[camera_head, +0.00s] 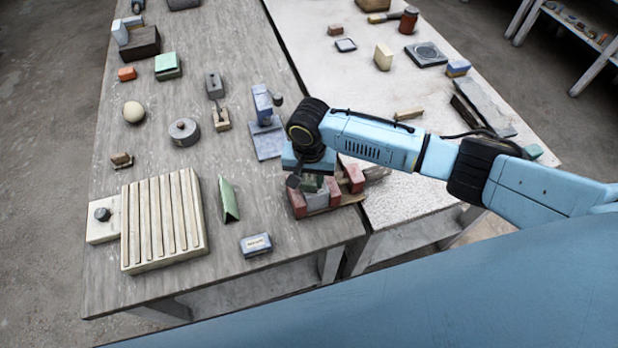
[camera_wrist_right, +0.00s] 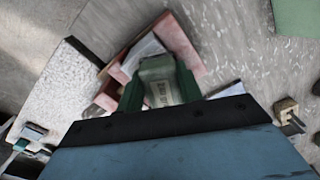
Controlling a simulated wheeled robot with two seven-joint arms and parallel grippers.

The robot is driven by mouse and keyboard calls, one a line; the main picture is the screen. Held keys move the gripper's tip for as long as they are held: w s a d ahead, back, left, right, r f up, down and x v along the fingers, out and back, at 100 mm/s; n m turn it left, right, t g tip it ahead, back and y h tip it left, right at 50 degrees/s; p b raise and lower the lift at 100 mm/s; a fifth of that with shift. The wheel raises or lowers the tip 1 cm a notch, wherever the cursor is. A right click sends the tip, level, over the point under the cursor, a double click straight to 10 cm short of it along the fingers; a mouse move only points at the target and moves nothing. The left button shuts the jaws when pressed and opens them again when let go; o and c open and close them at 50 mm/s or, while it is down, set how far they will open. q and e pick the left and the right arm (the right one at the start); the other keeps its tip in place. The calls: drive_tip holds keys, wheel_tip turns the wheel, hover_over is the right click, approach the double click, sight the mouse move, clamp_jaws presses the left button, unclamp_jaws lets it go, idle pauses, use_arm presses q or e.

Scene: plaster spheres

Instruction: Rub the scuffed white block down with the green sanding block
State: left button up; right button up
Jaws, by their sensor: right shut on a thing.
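My right gripper (camera_head: 312,178) is shut on the green sanding block, a small grey-green block (camera_wrist_right: 160,82) with a label in the right wrist view. The scuffed white block (camera_head: 318,202) sits between red jaw blocks (camera_head: 298,203) on a low holder near the table's front edge. A pale part of it (camera_wrist_right: 146,50) shows beyond the gripper in the wrist view. The sanding block is right over the white block; I cannot tell if they touch. My gripper hides much of both. My left gripper is not in view.
A slatted wooden rack (camera_head: 165,220), a green wedge-shaped piece (camera_head: 228,200) and a small labelled box (camera_head: 256,244) lie to the left. A blue-grey stand (camera_head: 266,130) is close behind the holder. Bare grey tabletop lies between the wedge and the holder.

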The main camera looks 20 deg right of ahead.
drive_tip(key=shift+w+d+b, duration=0.2)
drive_tip(key=shift+w+d, duration=0.15)
drive_tip(key=shift+w, duration=0.4)
drive_tip(key=shift+w+d+b, duration=0.15)
drive_tip(key=shift+w+d, duration=0.15)
drive_tip(key=shift+w, duration=0.4)
drive_tip(key=shift+s+a+p, duration=0.3)
drive_tip(key=shift+s+p, duration=0.4)
drive_tip(key=shift+p, duration=0.3)
drive_tip(key=shift+s+a+p, duration=0.15)
drive_tip(key=shift+s+p, duration=0.2)
drive_tip(key=shift+s, duration=0.1)
drive_tip(key=shift+s+a+p, duration=0.3)
drive_tip(key=shift+s+p, duration=0.45)
drive_tip(key=shift+p, duration=0.15)
drive_tip(key=shift+s+a+f, duration=0.1)
drive_tip(key=shift+s+f, duration=0.05)
drive_tip(key=shift+s, duration=0.05)
drive_tip(key=shift+w+d+r+p, duration=0.25)
drive_tip(key=shift+w+r, duration=0.15)
drive_tip(key=shift+w, duration=0.15)
drive_tip(key=shift+w+d+r+p, duration=0.1)
drive_tip(key=shift+w+d+r, duration=0.1)
drive_tip(key=shift+w+r, duration=0.25)
drive_tip(key=shift+w+f, duration=0.1)
